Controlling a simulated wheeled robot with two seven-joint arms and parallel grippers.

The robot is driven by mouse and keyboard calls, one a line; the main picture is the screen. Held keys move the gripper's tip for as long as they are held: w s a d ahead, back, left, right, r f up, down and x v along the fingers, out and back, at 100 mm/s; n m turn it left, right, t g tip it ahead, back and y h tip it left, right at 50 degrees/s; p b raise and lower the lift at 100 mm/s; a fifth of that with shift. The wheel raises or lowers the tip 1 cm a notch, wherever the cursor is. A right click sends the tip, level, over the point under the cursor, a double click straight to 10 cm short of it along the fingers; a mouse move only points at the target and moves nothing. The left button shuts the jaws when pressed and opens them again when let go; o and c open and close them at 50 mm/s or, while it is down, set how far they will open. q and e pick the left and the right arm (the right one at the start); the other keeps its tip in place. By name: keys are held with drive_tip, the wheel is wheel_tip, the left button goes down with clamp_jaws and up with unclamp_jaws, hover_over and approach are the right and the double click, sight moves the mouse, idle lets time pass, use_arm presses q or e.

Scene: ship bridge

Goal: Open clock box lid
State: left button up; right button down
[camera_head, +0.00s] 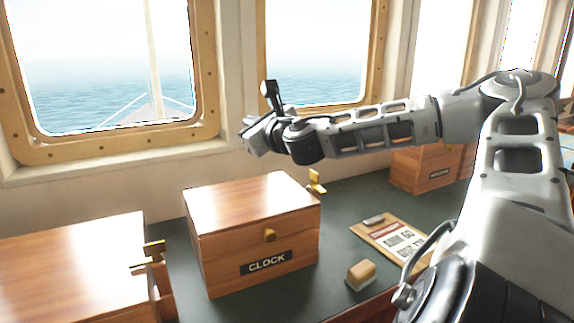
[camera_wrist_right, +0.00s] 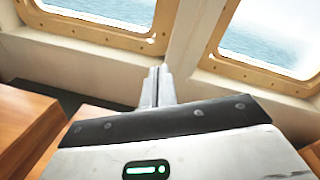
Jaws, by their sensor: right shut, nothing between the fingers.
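The clock box (camera_head: 250,240) is a brown wooden box with a black CLOCK label and a round brass knob (camera_head: 270,235) on its front. Its lid (camera_head: 245,200) is down. A brass fitting (camera_head: 316,183) stands at its right side. My right gripper (camera_head: 252,138) is above and behind the lid, apart from it, near the wall between the windows. Its fingers (camera_wrist_right: 157,86) are together and empty in the right wrist view, pointing toward the wall. My left gripper is in neither view.
Another wooden box (camera_head: 70,260) with a brass fitting (camera_head: 153,251) stands at the left. A further labelled box (camera_head: 425,168) is at the back right. Windows (camera_head: 110,140) line the wall.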

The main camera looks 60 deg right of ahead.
drive_tip(key=f+b+v, duration=0.1)
drive_tip(key=b+v, duration=0.2)
drive_tip(key=v, duration=0.7)
drive_tip(key=shift+s+d+f, duration=0.25)
drive_tip(key=shift+f, duration=0.15)
